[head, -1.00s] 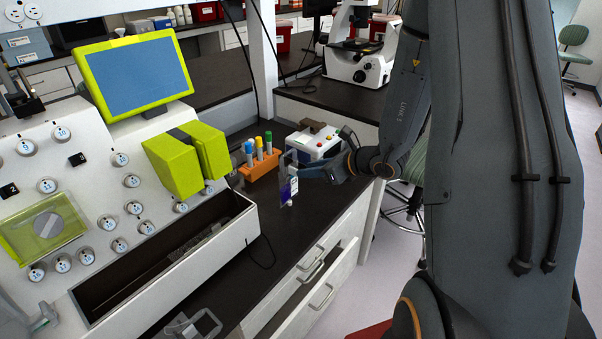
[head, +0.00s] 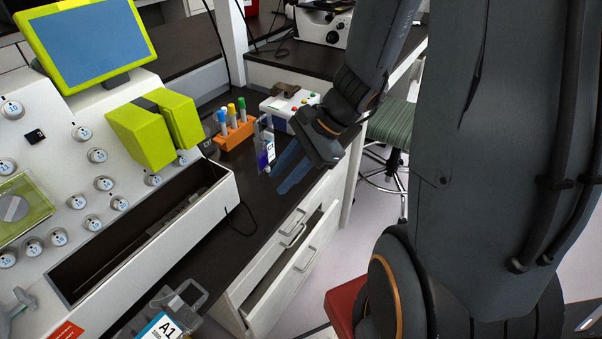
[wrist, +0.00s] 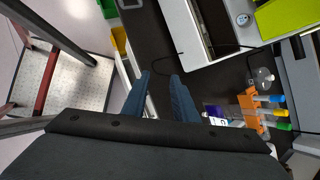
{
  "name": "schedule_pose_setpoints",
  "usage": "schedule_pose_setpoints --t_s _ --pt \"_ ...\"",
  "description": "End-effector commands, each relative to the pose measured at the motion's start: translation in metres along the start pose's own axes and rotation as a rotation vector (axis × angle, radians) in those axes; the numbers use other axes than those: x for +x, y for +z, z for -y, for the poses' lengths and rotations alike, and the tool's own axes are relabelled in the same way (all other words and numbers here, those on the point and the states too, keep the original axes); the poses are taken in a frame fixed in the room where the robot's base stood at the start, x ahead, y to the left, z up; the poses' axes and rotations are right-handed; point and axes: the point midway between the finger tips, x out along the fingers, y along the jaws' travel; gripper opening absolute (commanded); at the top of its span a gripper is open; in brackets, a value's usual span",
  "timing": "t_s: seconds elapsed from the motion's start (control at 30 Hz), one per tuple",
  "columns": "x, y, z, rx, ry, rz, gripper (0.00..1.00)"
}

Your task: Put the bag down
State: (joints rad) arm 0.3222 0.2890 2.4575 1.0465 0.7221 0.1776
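The bag (head: 266,152) is a small clear pouch with dark blue-purple contents and a white label. It appears upright by the counter's front edge, just right of the orange tube rack (head: 235,133). In the wrist view the purple part of the bag (wrist: 214,113) shows right of the fingers, partly hidden by my gripper body. My gripper (head: 290,172) is over the counter's front edge, to the right of the bag. In the wrist view my gripper (wrist: 160,85) has its two blue fingers apart with nothing between them.
A white device with coloured buttons (head: 290,103) stands behind the bag. The white cell processor (head: 190,220), with its long open trough, is at left. A clear A1-labelled box (head: 172,312) lies at the front. Drawers (head: 305,262) below stand partly open. Dark counter between is clear.

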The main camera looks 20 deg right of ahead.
Motion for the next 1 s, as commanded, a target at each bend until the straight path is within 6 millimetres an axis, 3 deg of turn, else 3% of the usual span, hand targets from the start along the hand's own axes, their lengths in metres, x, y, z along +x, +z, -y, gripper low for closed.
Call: schedule_pose_setpoints --t_s 0.1,0.2,0.4,0.5,0.67,1.0 --pt "-0.003 0.008 -0.03 -0.34 0.155 -0.095 0.26" --pt "-0.011 0.006 -0.046 -0.633 0.274 -0.174 0.26" --pt "-0.029 -0.001 -0.047 -1.141 0.442 -0.303 0.26" --pt "-0.034 -0.001 -0.042 -1.3 0.488 -0.341 0.26" --pt "-0.037 0.001 -0.038 -1.41 0.519 -0.365 0.26" --pt "-0.037 0.0 -0.038 -1.414 0.522 -0.366 0.26"
